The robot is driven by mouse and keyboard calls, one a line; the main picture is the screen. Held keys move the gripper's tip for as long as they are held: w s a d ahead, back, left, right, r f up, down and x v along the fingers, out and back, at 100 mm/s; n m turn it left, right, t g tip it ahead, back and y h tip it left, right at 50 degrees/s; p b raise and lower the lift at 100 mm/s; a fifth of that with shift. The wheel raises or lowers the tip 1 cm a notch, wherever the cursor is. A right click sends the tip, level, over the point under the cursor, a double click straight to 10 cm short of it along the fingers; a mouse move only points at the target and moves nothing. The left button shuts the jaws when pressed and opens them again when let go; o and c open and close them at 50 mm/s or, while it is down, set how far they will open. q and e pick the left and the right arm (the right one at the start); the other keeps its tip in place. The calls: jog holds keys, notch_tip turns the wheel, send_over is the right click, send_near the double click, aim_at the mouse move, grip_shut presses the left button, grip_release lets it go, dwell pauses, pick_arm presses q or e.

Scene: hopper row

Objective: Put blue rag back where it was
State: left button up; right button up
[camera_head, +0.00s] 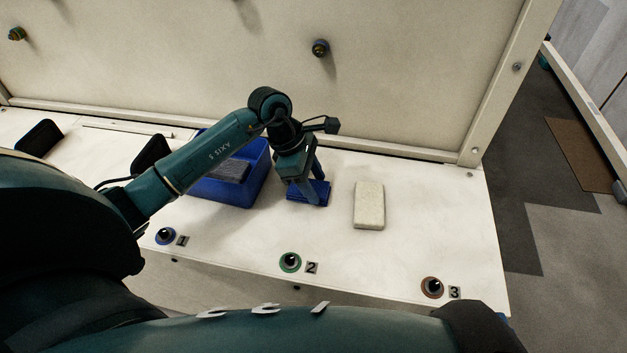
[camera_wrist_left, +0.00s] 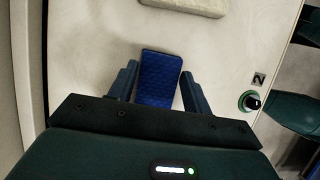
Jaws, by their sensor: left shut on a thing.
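The blue rag (camera_head: 323,188) is a small folded dark-blue cloth at the white worktop, right of the blue bin in the head view. My left gripper (camera_head: 311,198) points down over it and is shut on it, with a finger on either side. In the left wrist view the rag (camera_wrist_left: 160,72) shows between the two fingers of the left gripper (camera_wrist_left: 160,85). I cannot tell whether the rag touches the worktop or is slightly above it. My right gripper is not in view.
A blue bin (camera_head: 258,180) with a grey folded item (camera_head: 232,171) stands left of the rag, partly behind my left arm. A beige block (camera_head: 369,205) lies to the right. Knobs labelled 1, 2 (camera_head: 290,262) and 3 line the front edge. The worktop's right end is clear.

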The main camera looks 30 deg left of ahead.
pick_arm(q)
jog(key=shift+f, duration=0.1)
jog(key=o, duration=1)
jog(key=shift+o, duration=0.2)
